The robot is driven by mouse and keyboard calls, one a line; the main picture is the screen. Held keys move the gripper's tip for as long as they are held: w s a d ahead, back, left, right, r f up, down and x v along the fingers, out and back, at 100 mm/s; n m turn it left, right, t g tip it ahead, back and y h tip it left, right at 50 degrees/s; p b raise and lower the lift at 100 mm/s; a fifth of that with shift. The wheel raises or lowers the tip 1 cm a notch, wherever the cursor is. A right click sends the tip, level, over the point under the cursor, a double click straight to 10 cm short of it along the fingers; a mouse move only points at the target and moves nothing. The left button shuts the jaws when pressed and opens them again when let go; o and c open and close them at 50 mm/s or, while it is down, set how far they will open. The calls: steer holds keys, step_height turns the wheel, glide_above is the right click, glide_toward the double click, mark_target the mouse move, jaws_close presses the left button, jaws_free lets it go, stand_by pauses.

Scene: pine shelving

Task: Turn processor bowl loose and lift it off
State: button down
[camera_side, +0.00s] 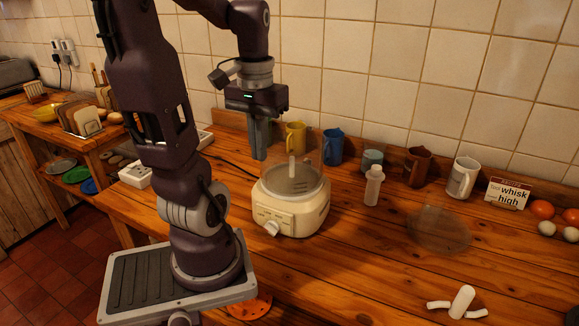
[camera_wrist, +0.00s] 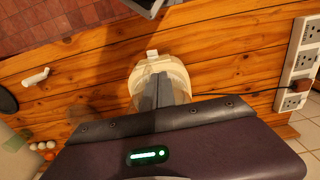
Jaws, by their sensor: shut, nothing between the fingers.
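The food processor stands on the wooden counter, with a cream base (camera_side: 278,217) and a knob on its front. Its clear bowl (camera_side: 310,182) sits on the base, open at the top, with a pale post inside. In the wrist view the cream base (camera_wrist: 142,73) shows partly behind my fingers. My gripper (camera_side: 259,156) points down at the bowl's left rear side, its tips around rim height. The fingers are shut with nothing between them, also in the wrist view (camera_wrist: 158,78). I cannot tell whether they touch the bowl.
A clear round lid (camera_side: 438,229) lies flat to the right. A small bottle (camera_side: 373,187) stands right of the processor. Mugs (camera_side: 417,167) line the back wall. A white T-shaped piece (camera_side: 462,302) lies front right. A sign (camera_side: 507,194) reads "whisk high". The front counter is mostly clear.

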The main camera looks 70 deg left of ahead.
mark_target(269, 164)
stand_by(0.4)
steer(key=shift+f, duration=1.7)
steer(key=shift+w+d, duration=0.1)
steer(key=shift+w+d, duration=0.15)
steer(key=shift+d, duration=0.05)
steer(key=shift+d, duration=0.1)
steer(key=shift+w+d, duration=0.2)
steer(key=shift+d, duration=0.05)
steer(key=shift+w+d, duration=0.1)
steer(key=shift+w+d, duration=0.15)
steer(key=shift+w+d, duration=0.35)
steer(key=shift+w, duration=0.05)
